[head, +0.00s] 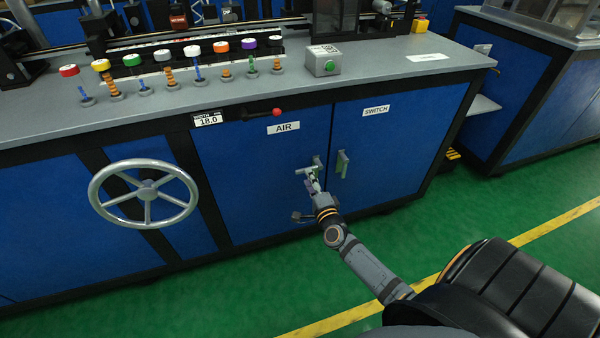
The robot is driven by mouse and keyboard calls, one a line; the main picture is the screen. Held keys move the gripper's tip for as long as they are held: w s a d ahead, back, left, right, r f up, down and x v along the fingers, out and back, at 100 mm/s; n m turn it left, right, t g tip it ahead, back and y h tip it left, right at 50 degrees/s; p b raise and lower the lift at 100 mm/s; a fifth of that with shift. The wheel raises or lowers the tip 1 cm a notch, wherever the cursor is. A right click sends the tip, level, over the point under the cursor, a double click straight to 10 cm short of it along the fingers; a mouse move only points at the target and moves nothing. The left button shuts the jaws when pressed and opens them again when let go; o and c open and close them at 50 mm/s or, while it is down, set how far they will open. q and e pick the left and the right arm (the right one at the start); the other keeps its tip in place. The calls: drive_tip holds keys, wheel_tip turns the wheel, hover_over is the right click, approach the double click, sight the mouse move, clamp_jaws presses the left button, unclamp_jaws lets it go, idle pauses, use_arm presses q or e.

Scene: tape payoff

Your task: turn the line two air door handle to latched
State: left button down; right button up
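The AIR door (255,170) is a blue panel under the grey worktop, with a white AIR label (283,127). Its handle (305,171) is a small silver lever at the door's right edge. The lever lies roughly level, pointing left, and the door looks closed. My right gripper (314,183) reaches in from the lower right, and its fingertips are at the handle, just below the lever. Whether they touch or grip it is too small to tell. The fingers partly hide the handle's lower part. My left gripper is not in view.
The SWITCH door's handle (342,164) stands upright close to the right. A red-knobbed lever (276,112) sticks out above the AIR label. A large handwheel (145,194) is at the left. Green floor is clear in front.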

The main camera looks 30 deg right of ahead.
drive_tip(key=b+x, duration=0.1)
drive_tip(key=x, duration=0.4)
drive_tip(key=shift+w+d, duration=0.1)
drive_tip(key=shift+w, duration=0.05)
clamp_jaws()
